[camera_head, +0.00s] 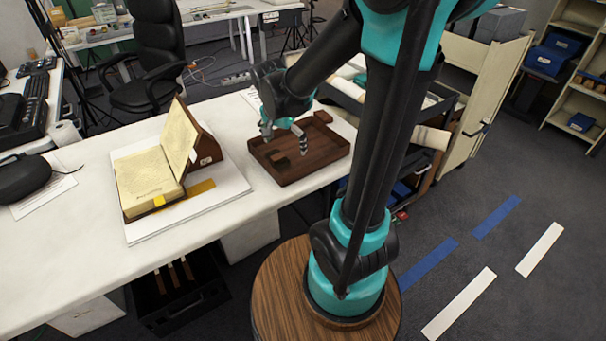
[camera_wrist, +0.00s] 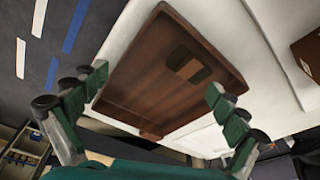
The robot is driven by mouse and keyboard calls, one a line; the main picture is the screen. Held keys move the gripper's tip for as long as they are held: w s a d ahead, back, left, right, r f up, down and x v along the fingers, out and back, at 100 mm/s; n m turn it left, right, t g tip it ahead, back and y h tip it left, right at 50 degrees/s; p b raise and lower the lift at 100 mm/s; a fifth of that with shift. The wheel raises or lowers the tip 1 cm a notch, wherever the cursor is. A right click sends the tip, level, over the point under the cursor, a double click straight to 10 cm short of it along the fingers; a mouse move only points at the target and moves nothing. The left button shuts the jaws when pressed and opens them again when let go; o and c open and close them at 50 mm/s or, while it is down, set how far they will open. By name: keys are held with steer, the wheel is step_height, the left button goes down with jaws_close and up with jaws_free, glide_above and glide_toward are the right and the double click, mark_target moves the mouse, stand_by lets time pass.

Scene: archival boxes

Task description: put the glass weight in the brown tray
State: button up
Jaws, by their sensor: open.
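The brown tray (camera_head: 325,163) is a shallow wooden box on the right end of the white table. It also fills the middle of the wrist view (camera_wrist: 135,88). A small dark, see-through-looking block, which looks like the glass weight (camera_wrist: 189,64), lies on the tray floor near one side. It shows as a dark block in the head view (camera_head: 279,161). My gripper (camera_head: 285,136) is above the tray with its fingers apart and nothing between them. In the wrist view, the fingers (camera_wrist: 155,88) stand on either side of the tray, apart from the block.
An open book (camera_head: 150,175) rests against a brown stand (camera_head: 205,147) on a white board (camera_head: 220,190), left of the tray. A small reddish-brown piece (camera_head: 323,117) is at the tray's far edge. A cart (camera_head: 440,98) stands right of the table.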

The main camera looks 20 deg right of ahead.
steer(key=s+d+f+n+t+y, duration=0.1)
steer(key=s+d+f+n, duration=0.1)
steer(key=s+n, duration=0.2)
steer(key=s+d+f+n+t, duration=0.1)
steer(key=s+d+f+n, duration=0.1)
steer(key=s, duration=0.7)
steer(key=f+n, duration=0.1)
steer(key=n, duration=0.1)
steer(key=shift+n+y, duration=0.4)
